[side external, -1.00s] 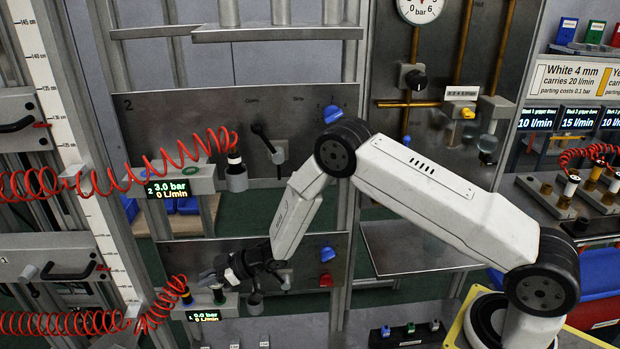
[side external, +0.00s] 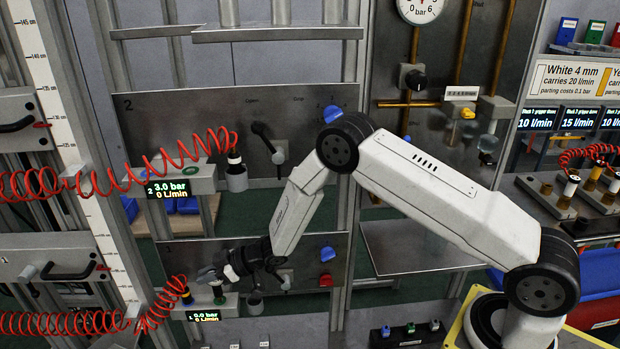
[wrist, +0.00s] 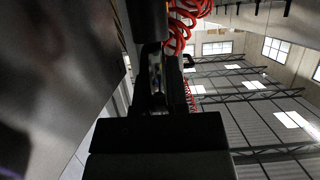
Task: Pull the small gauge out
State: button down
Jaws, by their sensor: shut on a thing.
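My gripper (side external: 211,275) is at the lower station, just above its small grey block (side external: 232,303). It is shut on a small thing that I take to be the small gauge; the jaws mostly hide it. In the wrist view a narrow, shiny sliver of the gauge (wrist: 157,77) shows between the dark jaws. Its face cannot be read. A small green-topped fitting (side external: 219,296) stands on the block below the jaws, and a dark fitting with a red coiled hose (side external: 185,293) stands to its left. I cannot tell whether the gauge still touches the block.
The lower display (side external: 203,315) reads 0.0 bar, 0 L/min; the upper display (side external: 167,189) reads 3.0 bar. Red coiled hoses (side external: 60,323) lie left of my gripper. A steel panel (side external: 300,268) with a blue knob and a red knob stands behind my wrist.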

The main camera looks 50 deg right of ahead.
jog(key=shift+r, duration=0.6)
jog(key=shift+r, duration=2.05)
jog(key=shift+s, duration=0.1)
